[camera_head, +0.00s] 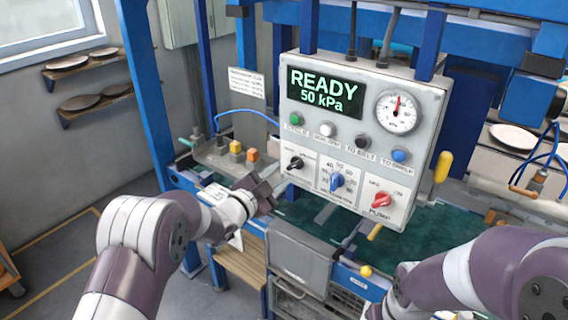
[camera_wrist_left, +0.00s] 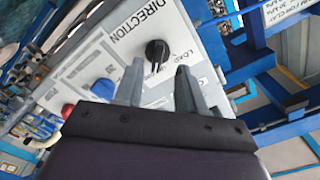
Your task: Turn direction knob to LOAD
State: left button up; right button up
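The direction knob is the black knob (camera_head: 296,163) at the lower left of the grey control panel (camera_head: 345,108). It also shows in the left wrist view (camera_wrist_left: 157,52), beside the printed words DIRECTION and LOAD. Its exact setting is hard to read. My left gripper (camera_head: 264,187) is just left of and below the knob in the head view. In the left wrist view its two fingers (camera_wrist_left: 160,68) are apart with nothing between them, and the knob appears just beyond the fingertips, in line with the gap. My right arm is at the lower right; its fingers do not show.
A blue knob (camera_head: 337,181) and a red knob (camera_head: 381,201) sit right of the black knob. Above are several push buttons, a gauge (camera_head: 397,111) and a display (camera_head: 325,92) reading READY 50 kPa. A blue post (camera_head: 148,90) stands left of the panel.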

aim_at(292, 167)
pick_arm(q)
jog(key=w+d, duration=0.2)
jog(key=d, duration=0.1)
jog(key=shift+w+r+p, duration=0.2)
jog(key=shift+p, duration=0.15)
jog(key=shift+w+a+f, duration=0.1)
jog(key=shift+w+a, duration=0.05)
grip_shut()
pick_arm(e)
jog(key=shift+s+d+r, duration=0.2)
jog(key=shift+r, duration=0.45)
